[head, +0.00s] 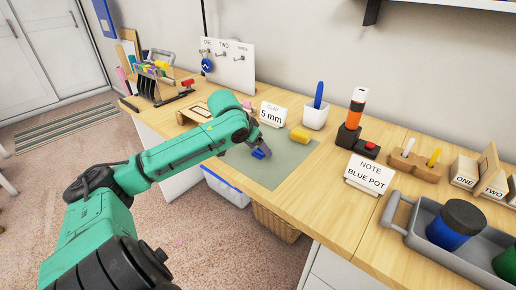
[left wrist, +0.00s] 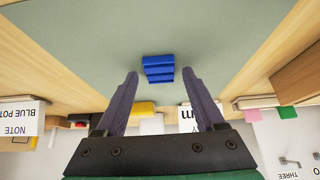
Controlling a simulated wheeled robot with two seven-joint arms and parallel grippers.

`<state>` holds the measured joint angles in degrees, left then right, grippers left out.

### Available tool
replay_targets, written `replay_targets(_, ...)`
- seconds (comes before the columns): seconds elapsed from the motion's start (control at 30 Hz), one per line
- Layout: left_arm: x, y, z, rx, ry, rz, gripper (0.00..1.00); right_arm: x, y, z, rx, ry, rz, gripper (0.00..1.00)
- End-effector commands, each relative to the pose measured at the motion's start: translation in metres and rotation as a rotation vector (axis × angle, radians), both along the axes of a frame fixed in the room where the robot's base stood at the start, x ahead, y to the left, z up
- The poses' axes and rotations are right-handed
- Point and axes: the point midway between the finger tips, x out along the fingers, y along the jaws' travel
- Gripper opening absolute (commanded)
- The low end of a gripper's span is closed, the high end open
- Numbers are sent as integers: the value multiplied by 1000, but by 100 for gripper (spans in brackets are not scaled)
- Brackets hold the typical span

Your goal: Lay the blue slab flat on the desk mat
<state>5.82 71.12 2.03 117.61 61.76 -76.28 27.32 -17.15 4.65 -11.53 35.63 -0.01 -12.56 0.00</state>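The blue slab (head: 260,154) is small and shows at the green-grey desk mat (head: 276,171), just beyond my left gripper (head: 253,144) in the head view. In the left wrist view the blue slab (left wrist: 159,69) has a stepped, ridged look, and the mat (left wrist: 90,45) is behind it. My left gripper (left wrist: 160,74) is open there; the slab lines up between its fingertips, with a gap on each side. I cannot tell whether the slab lies fully flat or exactly how far below the fingers it is. My right gripper is not in view.
The 5 mm card (head: 272,114) and a white pot (head: 315,116) stand behind the mat. A note card (head: 370,174) and a grey tray (head: 443,258) stand to the right. The mat's front is clear.

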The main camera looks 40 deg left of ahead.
Motion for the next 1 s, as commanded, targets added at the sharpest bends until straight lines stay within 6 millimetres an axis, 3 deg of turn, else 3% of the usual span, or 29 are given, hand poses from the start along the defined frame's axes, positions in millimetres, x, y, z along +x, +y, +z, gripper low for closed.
replay_targets(0.47,-6,0,10,0,0,0,75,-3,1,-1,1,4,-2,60)
replay_targets(0.57,-16,0,24,1,0,-1,75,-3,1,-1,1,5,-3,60)
replay_targets(0.8,-51,-1,82,0,-4,0,75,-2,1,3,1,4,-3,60)
replay_targets(1.0,-65,-1,101,1,0,1,75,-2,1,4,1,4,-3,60)
